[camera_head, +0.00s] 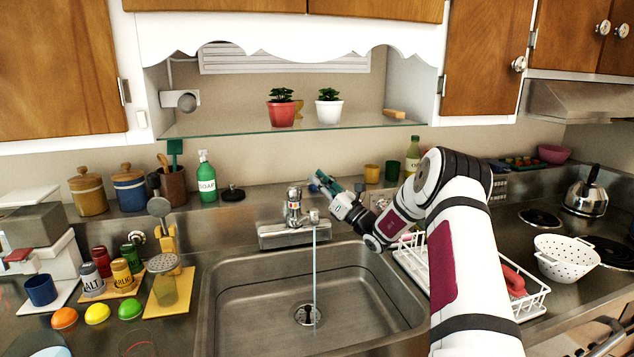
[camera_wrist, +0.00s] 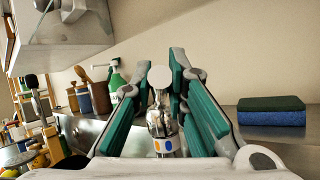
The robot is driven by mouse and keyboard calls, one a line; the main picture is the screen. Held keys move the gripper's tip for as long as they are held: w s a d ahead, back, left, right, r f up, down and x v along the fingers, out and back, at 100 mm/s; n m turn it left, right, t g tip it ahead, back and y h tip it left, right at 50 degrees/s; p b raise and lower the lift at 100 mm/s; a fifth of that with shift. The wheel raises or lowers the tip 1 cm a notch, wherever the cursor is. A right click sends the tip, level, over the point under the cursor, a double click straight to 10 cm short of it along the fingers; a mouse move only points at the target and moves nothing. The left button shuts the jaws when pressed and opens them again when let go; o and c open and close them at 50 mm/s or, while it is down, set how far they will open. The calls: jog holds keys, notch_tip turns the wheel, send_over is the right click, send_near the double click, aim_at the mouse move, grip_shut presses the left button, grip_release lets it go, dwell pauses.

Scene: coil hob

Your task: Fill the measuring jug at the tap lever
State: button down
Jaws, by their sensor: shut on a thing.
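The chrome tap (camera_head: 293,208) stands behind the sink, and a thin stream of water (camera_head: 314,275) runs from its spout towards the drain. My gripper (camera_head: 318,184) is beside the top of the tap in the head view. In the wrist view, the teal fingers of my gripper (camera_wrist: 170,85) lie on both sides of the tap lever (camera_wrist: 160,77) and are shut on it. No jug shows under the stream. A clear vessel (camera_head: 138,345) is cut off at the bottom left; I cannot tell whether it is the measuring jug.
The sink basin (camera_head: 250,300) looks empty. A white dish rack (camera_head: 535,303) stands right of it, and a white colander (camera_head: 567,258) further right. A green soap bottle (camera_head: 207,180) stands behind left. A glass shelf (camera_head: 240,125) crosses above. A blue-green sponge stack (camera_wrist: 271,112) lies right of the tap.

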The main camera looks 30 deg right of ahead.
jog(key=shift+f+t+b, duration=0.6)
jog(key=shift+f, duration=0.15)
jog(key=shift+s+t, duration=0.2)
jog(key=shift+t, duration=0.1)
jog(key=c, duration=1.6)
grip_release()
jog(key=shift+d, duration=0.1)
jog(key=shift+o, duration=0.2)
jog(key=v, duration=0.7)
jog(key=shift+s+f, duration=0.15)
jog(key=shift+s, duration=0.1)
